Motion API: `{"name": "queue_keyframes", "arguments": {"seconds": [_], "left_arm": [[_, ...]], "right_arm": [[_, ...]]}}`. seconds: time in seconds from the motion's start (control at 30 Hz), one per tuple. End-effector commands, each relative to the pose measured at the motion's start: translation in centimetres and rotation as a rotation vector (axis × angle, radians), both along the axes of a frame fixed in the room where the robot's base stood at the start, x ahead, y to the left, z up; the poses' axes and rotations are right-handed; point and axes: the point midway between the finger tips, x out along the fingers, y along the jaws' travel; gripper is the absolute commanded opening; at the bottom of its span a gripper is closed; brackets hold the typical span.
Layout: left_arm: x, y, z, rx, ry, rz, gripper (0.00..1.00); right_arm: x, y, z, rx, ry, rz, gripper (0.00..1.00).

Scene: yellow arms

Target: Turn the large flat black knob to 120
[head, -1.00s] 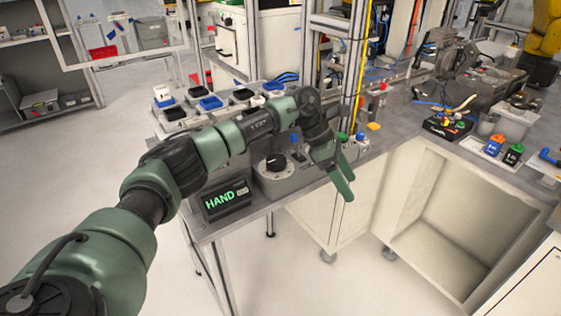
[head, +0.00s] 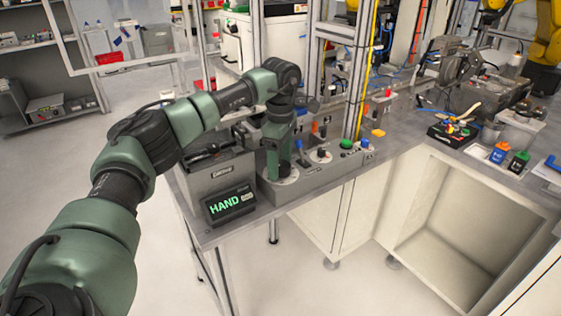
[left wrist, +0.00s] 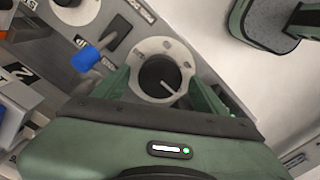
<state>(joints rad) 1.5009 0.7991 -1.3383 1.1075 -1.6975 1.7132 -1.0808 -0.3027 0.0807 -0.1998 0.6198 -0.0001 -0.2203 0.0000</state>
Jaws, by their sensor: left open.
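The large black knob (left wrist: 160,77) sits inside a pale round dial ring (left wrist: 178,48) in the left wrist view. A short white line on the knob points to the lower right there; the dial's numbers are not readable. My left gripper (left wrist: 163,90) is open, with one green finger on each side of the knob; I cannot tell whether they touch it. In the head view my left gripper (head: 278,173) points straight down over the pale dial (head: 290,178) and hides the knob.
A display reading HAND (head: 229,204) stands left of the dial. A blue lever (head: 299,146), also in the left wrist view (left wrist: 86,59), a small black-topped knob (head: 321,155) and a green button (head: 346,144) stand close to the right.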

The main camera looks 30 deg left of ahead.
Motion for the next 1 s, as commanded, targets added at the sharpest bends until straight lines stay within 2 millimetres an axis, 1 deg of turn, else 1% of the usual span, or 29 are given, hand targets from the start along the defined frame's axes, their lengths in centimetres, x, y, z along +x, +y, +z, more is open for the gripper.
{"name": "queue_keyframes", "arguments": {"seconds": [0.1, 0.3, 0.33, 0.37, 0.4, 0.47, 0.5, 0.53, 0.57, 0.77, 1.0], "left_arm": [[0.0, 0.0, -0.4, 0.0, -0.001, 0.0, 0.72], [0.0, 0.0, -0.5, -0.001, -0.001, 0.0, 0.72], [0.0, 0.0, -0.5, -0.001, -0.001, 0.0, 0.66], [0.0, 0.0, -0.5, -0.001, -0.001, 0.0, 0.58], [0.0, 0.0, -0.4, -0.001, -0.001, 0.0, 0.47], [0.0, 0.0, -0.4, -0.001, -0.001, 0.0, 0.3], [0.0, 0.0, -0.4, -0.001, -0.001, 0.0, 0.19], [0.0, 0.0, -0.4, -0.001, -0.001, 0.0, 0.11], [0.0, 0.0, -0.4, -0.001, -0.001, 0.0, 0.09], [0.0, 0.0, -0.4, -0.002, 0.0, 0.015, 0.09], [0.0, -0.1, -0.2, -0.003, -0.001, 0.112, 0.09]], "right_arm": [[0.1, 0.0, 0.0, 0.0, -0.001, 0.0, 0.36], [0.2, 0.0, 0.0, -0.001, -0.002, 0.0, 0.36], [0.2, 0.0, 0.0, -0.001, -0.002, 0.0, 0.36], [0.2, 0.0, 0.0, -0.001, -0.002, 0.0, 0.36], [0.2, 0.0, 0.0, -0.001, -0.002, 0.0, 0.36], [0.2, 0.0, 0.0, -0.001, -0.002, 0.0, 0.36], [0.2, 0.0, 0.0, -0.001, -0.002, 0.0, 0.36], [0.2, 0.0, 0.0, 0.0, -0.003, 0.0, 0.36], [0.2, 0.0, 0.0, 0.0, -0.003, 0.0, 0.36], [0.2, 0.0, 0.2, 0.0, -0.003, 0.0, 0.36], [0.3, 0.0, 1.0, 0.0, -0.004, 0.0, 0.36]]}}
